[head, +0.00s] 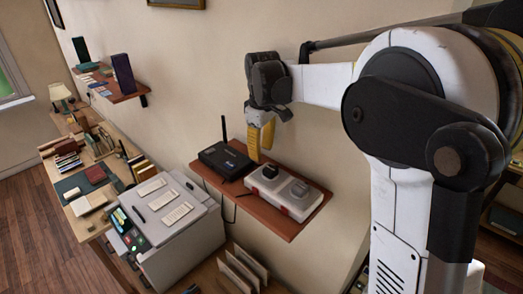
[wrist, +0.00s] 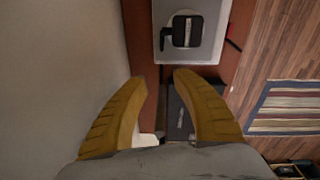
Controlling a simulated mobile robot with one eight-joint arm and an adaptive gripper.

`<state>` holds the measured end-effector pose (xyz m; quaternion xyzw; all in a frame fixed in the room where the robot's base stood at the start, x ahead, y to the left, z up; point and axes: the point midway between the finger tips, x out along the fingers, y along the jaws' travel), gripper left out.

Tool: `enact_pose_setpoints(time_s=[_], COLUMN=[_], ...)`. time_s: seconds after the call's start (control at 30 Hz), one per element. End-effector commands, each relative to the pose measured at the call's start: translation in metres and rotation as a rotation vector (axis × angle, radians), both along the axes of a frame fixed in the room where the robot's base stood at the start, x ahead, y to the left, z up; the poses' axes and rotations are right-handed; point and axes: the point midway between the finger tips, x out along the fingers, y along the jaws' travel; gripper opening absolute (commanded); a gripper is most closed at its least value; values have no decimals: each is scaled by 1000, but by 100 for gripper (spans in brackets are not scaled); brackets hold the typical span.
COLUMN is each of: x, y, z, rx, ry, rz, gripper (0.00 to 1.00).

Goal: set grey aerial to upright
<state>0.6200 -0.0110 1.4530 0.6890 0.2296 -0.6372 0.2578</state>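A black router (head: 225,160) sits on the reddish-brown wall shelf (head: 283,228). A dark aerial (head: 224,129) stands upright at its back left corner; I see no clearly grey aerial in the head view. My gripper (head: 260,150) points down just right of the router, its yellow fingers over the gap beside the switch box. In the wrist view my gripper (wrist: 160,79) is open, and the router (wrist: 181,112) shows partly between its fingers. A thin dark strip (wrist: 161,92) also lies between the fingertips; I cannot tell whether it is an aerial. The fingers hide part of the router.
A pale switch box (head: 287,193) with black and grey switches lies right of the router; it also shows in the wrist view (wrist: 216,14). The wall is close behind the shelf. A grey machine (head: 172,225) stands below left, beside a cluttered desk (head: 85,222). Upright boards stand below.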

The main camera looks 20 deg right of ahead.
Motion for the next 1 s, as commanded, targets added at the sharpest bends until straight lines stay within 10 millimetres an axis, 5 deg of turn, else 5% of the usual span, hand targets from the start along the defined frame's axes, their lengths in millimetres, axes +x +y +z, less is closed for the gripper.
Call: enact_pose_setpoints(time_s=[0.23,0.7,1.0], x=[-2,-11,-12], y=[0,1,1], z=[18,110,121], rx=[1,1,0], ry=[-1,-1,-1], rz=[0,0,0], gripper=[34,34,34])
